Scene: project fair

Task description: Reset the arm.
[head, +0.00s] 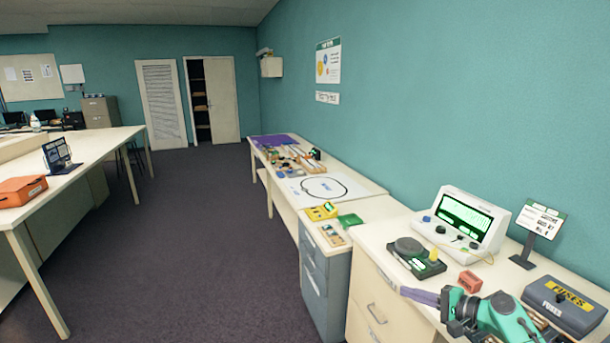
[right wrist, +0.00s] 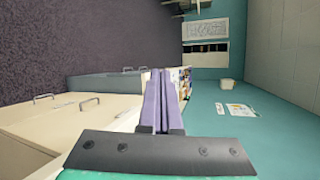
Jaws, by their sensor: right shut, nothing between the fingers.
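My right gripper (head: 420,296) shows in the head view at the lower right, at the front edge of the white bench (head: 385,236). Its purple fingers point left and lie together, with nothing between them. In the right wrist view the two closed fingers (right wrist: 159,100) point away from the camera along the bench side, with drawers to the left and the teal wall to the right. My left gripper does not show in either view.
Near my right gripper are a red block (head: 469,281), a black device with a round dark top (head: 415,258), a white meter (head: 462,220), a sign stand (head: 538,232) and a grey fuses box (head: 565,303). The carpeted floor (head: 190,240) between the benches is clear.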

